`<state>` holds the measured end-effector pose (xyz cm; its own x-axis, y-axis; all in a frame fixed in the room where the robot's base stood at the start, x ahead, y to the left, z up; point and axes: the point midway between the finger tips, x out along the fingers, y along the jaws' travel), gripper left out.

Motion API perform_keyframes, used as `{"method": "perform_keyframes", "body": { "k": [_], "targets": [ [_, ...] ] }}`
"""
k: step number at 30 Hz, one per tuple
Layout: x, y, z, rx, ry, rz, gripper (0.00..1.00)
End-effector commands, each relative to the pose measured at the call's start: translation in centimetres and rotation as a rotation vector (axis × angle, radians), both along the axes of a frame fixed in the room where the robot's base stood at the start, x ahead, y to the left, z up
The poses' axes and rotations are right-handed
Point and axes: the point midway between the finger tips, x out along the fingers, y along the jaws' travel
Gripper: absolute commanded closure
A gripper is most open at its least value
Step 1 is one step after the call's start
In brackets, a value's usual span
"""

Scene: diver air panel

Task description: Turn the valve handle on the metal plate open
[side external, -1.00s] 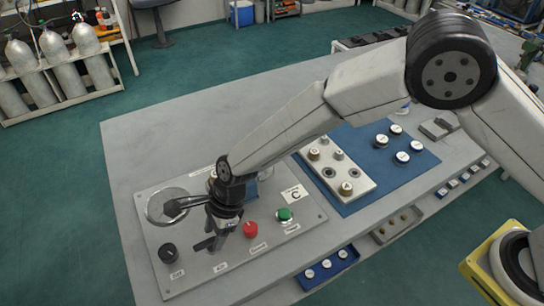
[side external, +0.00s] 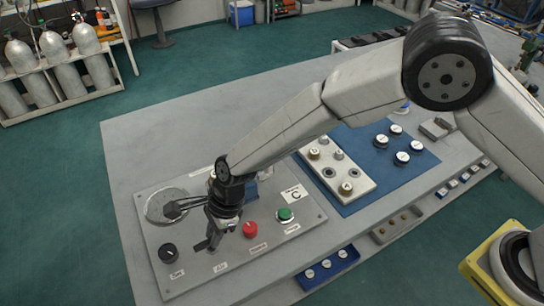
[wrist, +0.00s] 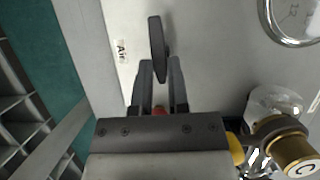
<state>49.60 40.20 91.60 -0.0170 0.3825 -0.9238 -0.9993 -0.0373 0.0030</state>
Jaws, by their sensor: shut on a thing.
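The metal plate (side external: 300,225) lies flat on the grey table in the side view. The valve handle (wrist: 156,36) is a dark flat lever; in the wrist view its rounded end stands out past my fingertips. My gripper (wrist: 160,68) is shut on the handle, with one finger on each side of it. In the side view my gripper (side external: 214,238) is low over the plate, beside the red button, and partly hides the handle. An "Air" label (wrist: 121,50) shows left of the handle in the wrist view. The handle's pivot is hidden.
A round gauge (side external: 166,206), a black knob (side external: 168,252), a red button (side external: 250,229) and a green button (side external: 285,214) surround my gripper on the plate. A pale block with brass knobs (side external: 335,172) stands on a blue mat to the right.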

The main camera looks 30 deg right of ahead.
Motion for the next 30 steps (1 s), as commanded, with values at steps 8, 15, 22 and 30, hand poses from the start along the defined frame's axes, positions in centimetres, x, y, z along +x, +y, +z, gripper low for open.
{"method": "perform_keyframes", "body": {
  "k": [8,15,22,30],
  "targets": [
    [0.27,0.02,0.01,0.000,-0.001,0.138,1.00],
    [0.55,0.07,0.00,0.000,0.000,0.338,1.00],
    [0.78,0.22,-0.03,0.000,0.000,0.557,1.00],
    [1.02,0.46,-0.02,-0.001,0.000,0.815,1.00]
  ]
}}
